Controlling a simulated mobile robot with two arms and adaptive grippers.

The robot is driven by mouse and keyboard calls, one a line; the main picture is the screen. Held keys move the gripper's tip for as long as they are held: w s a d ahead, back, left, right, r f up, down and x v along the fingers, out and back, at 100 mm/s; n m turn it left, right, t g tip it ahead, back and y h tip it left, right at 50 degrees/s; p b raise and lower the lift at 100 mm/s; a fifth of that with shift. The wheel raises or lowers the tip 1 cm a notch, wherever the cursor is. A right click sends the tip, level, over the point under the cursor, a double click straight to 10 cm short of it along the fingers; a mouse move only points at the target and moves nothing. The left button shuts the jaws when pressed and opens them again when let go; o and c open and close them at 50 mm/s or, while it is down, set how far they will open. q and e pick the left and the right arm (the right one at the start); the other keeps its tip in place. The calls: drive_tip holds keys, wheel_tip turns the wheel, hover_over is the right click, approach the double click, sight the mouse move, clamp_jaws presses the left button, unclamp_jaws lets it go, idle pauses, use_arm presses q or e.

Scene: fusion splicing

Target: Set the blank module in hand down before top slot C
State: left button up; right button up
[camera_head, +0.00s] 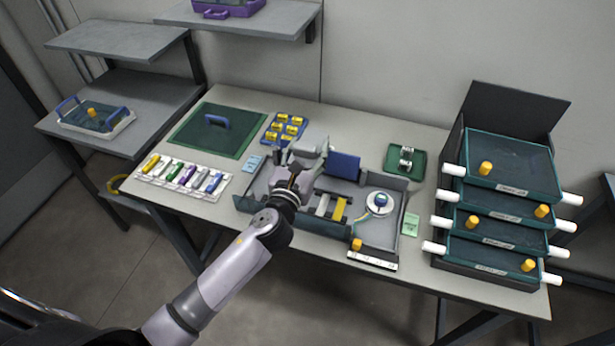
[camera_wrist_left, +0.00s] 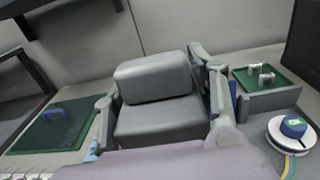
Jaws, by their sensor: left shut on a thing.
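My left gripper (camera_head: 294,172) is over the left part of the grey open bin (camera_head: 380,232) on the table. A white bar (camera_head: 322,204) and a yellow bar (camera_head: 339,209) lie in the bin, right of the gripper. I cannot make out which place is top slot C. My right gripper is not in view.
A strip of coloured modules (camera_head: 184,177) and a green mat with a blue handle (camera_head: 203,135) lie left. A small green tray (camera_head: 405,160) stands behind; stacked teal trays (camera_head: 505,160) stand far right.

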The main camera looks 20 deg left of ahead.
use_arm(q)
wheel_tip(320, 180, down, 3)
drive_tip(key=shift+f+b, duration=0.15)
drive_tip(key=shift+b, duration=0.25)
drive_tip(key=shift+f, duration=0.2)
wheel_tip(320, 180, down, 4)
drive_tip(key=shift+f+b, duration=0.1)
drive_tip(key=shift+b, duration=1.05)
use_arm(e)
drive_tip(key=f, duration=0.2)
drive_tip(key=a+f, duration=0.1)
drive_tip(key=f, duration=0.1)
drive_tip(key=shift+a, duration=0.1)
